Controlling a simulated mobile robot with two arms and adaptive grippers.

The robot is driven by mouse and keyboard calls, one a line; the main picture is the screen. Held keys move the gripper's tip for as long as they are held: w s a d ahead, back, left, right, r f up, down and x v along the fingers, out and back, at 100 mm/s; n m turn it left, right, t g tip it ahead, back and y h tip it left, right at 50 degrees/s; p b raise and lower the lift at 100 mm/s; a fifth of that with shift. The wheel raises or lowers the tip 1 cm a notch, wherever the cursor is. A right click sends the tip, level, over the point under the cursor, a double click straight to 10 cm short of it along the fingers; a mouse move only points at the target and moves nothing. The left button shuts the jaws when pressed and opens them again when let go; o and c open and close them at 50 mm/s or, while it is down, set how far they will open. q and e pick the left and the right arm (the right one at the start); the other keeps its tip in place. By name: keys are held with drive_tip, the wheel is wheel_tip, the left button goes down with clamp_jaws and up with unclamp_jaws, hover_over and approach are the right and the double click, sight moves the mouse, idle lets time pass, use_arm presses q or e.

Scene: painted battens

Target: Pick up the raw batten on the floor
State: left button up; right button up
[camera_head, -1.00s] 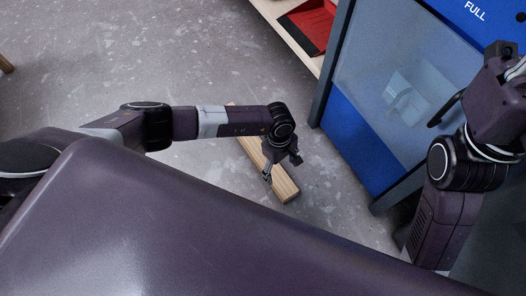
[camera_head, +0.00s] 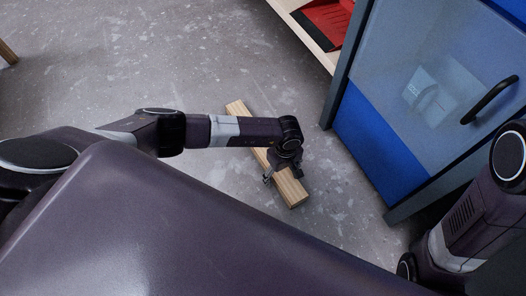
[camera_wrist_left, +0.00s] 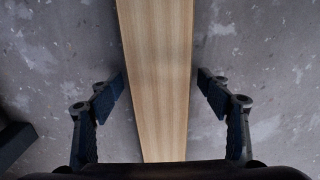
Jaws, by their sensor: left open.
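The raw batten (camera_head: 293,191) is a plain pale wooden bar lying on the grey floor in the head view. My left arm crosses over its middle and hides part of it. My left gripper (camera_head: 283,175) is over the batten's near part, pointing down. In the left wrist view the batten (camera_wrist_left: 157,75) runs lengthwise down the middle, between the two fingers of my left gripper (camera_wrist_left: 158,90). The fingers are open, one on each side, with a gap to the wood on both sides. My right gripper is out of view; only part of my right arm shows at the right.
A blue and grey cabinet (camera_head: 372,135) with a clear door and black handle (camera_head: 490,100) stands to the right of the batten. A wooden shelf with a red tray (camera_head: 328,22) is at the top. A wooden leg (camera_head: 8,53) shows at the far left. The floor (camera_head: 180,60) left of the batten is clear.

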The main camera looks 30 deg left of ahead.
use_arm(q)
drive_tip(key=shift+f, duration=0.2)
drive_tip(key=shift+w, duration=0.1)
clamp_jaws()
idle(0.5)
drive_tip(key=shift+r, duration=0.1)
